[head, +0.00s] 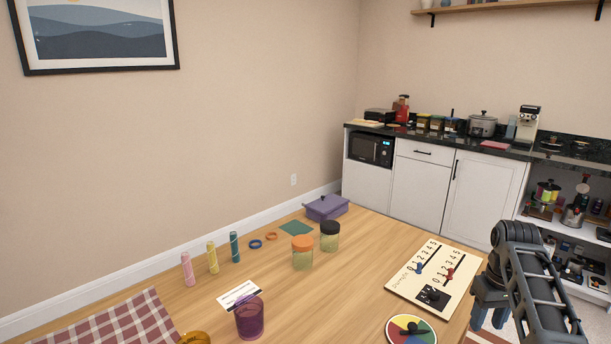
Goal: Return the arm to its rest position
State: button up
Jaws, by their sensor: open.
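My gripper (490,305) is at the lower right of the head view, beside the right edge of the wooden table (350,285). Its fingers point down and look apart, with nothing seen between them.
The table holds a purple box (326,208), an orange-lidded jar (302,254), a black-lidded jar (329,237), a purple cup (249,316), a coloured spinner disc (410,330) and several upright sticks. A counter (420,175) stands behind. The table's middle is clear.

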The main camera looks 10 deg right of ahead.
jog(key=s+a+f+t+h, duration=0.1)
jog(key=s+a+f+t, duration=0.1)
jog(key=s+a+f, duration=0.45)
jog(key=s+a+f+t+h, duration=0.15)
jog(key=s+f, duration=0.25)
jog(key=f, duration=0.5)
jog(key=s+a+f+n+t, duration=0.1)
jog(key=s+a+t, duration=0.1)
jog(key=s+a, duration=0.3)
jog(key=s+a+f+t, duration=0.1)
jog(key=s+a, duration=0.1)
jog(key=s, duration=0.5)
jog(key=s+a+r+t+y, duration=0.1)
jog(key=s+a+r+t, duration=0.1)
jog(key=s+a+r, duration=0.45)
jog(key=s+a+r+t, duration=0.1)
jog(key=s+r+t, duration=0.25)
jog(key=s, duration=0.55)
jog(key=s+a+r+t, duration=0.1)
jog(key=s+r, duration=0.3)
jog(key=r, duration=0.5)
jog(key=s+a+r+t+y, duration=0.1)
jog(key=s+r, duration=0.4)
jog(key=r, duration=0.5)
jog(key=shift+a+t, duration=0.4)
jog(key=shift+t, duration=0.1)
